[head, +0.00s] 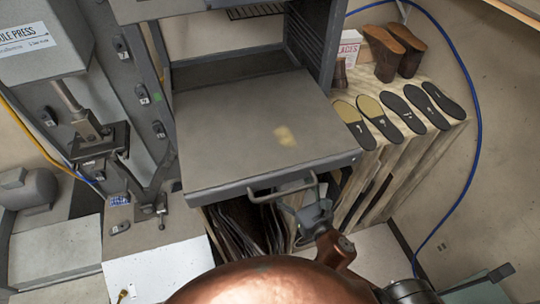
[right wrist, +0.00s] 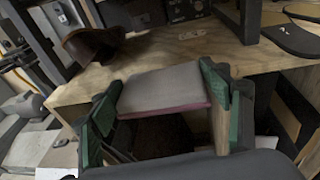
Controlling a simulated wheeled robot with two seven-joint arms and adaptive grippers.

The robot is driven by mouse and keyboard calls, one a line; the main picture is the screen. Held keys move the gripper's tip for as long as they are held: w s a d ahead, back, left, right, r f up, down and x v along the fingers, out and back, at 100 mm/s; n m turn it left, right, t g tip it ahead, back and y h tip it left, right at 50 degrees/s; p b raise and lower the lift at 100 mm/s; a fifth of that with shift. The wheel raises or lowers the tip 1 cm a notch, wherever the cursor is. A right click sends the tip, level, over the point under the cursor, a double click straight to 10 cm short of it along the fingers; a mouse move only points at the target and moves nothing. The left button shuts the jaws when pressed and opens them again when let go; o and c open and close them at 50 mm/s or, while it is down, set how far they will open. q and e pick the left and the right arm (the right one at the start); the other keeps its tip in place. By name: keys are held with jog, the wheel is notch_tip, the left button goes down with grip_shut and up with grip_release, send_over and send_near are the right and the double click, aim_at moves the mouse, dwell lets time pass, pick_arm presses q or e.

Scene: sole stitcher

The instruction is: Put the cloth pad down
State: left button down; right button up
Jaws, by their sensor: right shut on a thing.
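In the right wrist view a flat grey cloth pad (right wrist: 160,88) with a pinkish front edge spans between the green-padded fingers of my right gripper (right wrist: 163,96). The gripper is shut on the pad's two sides. The pad appears to be over or just in front of the edge of a wooden bench top (right wrist: 185,52); I cannot tell whether it touches it. In the head view my right gripper (head: 308,212) is beneath the front handle of a grey metal shelf, and the pad is hidden there. My left gripper is not in view.
The grey shelf (head: 235,125), with a handle (head: 283,187) and a yellowish patch, juts out above my right gripper. Several shoe soles (head: 378,118) lie on the bench at right. Brown boots (head: 393,50) stand behind them. A dark brown shoe (right wrist: 95,45) stands left of the pad.

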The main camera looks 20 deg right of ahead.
jog(key=p+x, duration=0.1)
jog(key=x, duration=0.4)
jog(key=r+p+x, duration=0.1)
jog(key=x, duration=0.4)
jog(key=r+p+x, duration=0.1)
jog(key=x, duration=0.4)
jog(key=shift+w+r, duration=0.15)
jog(key=shift+w, duration=0.1)
notch_tip(320, 180, down, 4)
jog(key=shift+r, duration=0.2)
jog(key=o, duration=1.2)
jog(key=shift+f, duration=0.1)
jog(key=shift+c, duration=0.2)
